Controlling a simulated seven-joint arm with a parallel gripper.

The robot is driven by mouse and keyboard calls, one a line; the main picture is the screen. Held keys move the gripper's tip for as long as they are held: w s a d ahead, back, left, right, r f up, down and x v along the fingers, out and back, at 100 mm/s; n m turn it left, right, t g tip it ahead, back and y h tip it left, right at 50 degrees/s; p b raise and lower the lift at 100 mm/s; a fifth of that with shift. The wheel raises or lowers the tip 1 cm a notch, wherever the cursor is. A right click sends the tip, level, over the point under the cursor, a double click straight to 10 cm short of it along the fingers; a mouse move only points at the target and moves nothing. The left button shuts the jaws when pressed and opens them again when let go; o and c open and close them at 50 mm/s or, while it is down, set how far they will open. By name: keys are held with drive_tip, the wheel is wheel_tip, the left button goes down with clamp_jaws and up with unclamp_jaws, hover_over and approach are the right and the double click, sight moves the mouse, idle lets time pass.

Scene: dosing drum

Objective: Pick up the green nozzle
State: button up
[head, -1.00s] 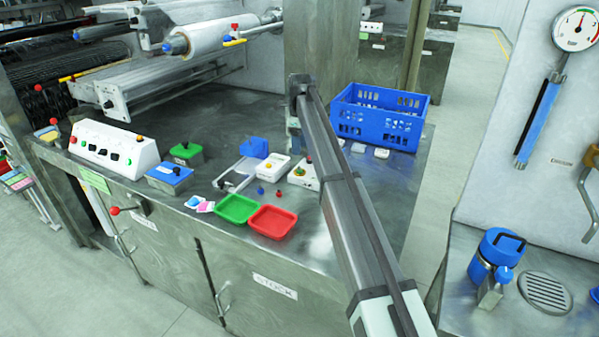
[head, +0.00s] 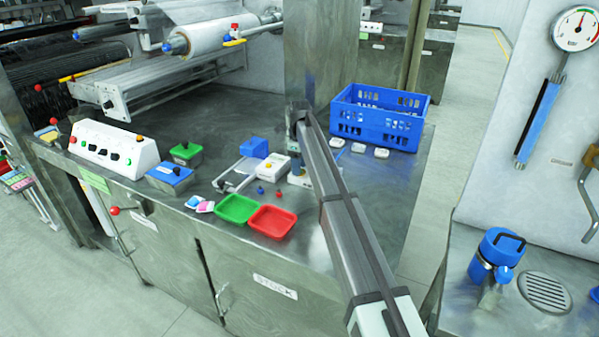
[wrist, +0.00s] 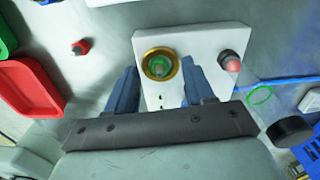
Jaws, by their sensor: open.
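The green nozzle (wrist: 157,67) shows in the wrist view as a green piece inside a brass ring on a white box (wrist: 205,42). My gripper (wrist: 161,65) is open, with one blue finger on each side of the nozzle in that view. The fingers look apart from it, and how high they are above it is hard to tell. In the head view my gripper (head: 299,170) is low over the table, and my arm hides the nozzle and most of the white box.
A red-tipped knob (wrist: 230,60) stands on the same box, close to the right finger. A blue cable (wrist: 285,80) and a green ring (wrist: 260,96) lie to the right. Red (head: 272,221) and green (head: 236,208) trays are in front. A blue crate (head: 378,118) stands behind.

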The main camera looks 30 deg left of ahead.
drive_tip(key=shift+c, duration=0.3)
clamp_jaws()
drive_tip(key=shift+r, duration=0.15)
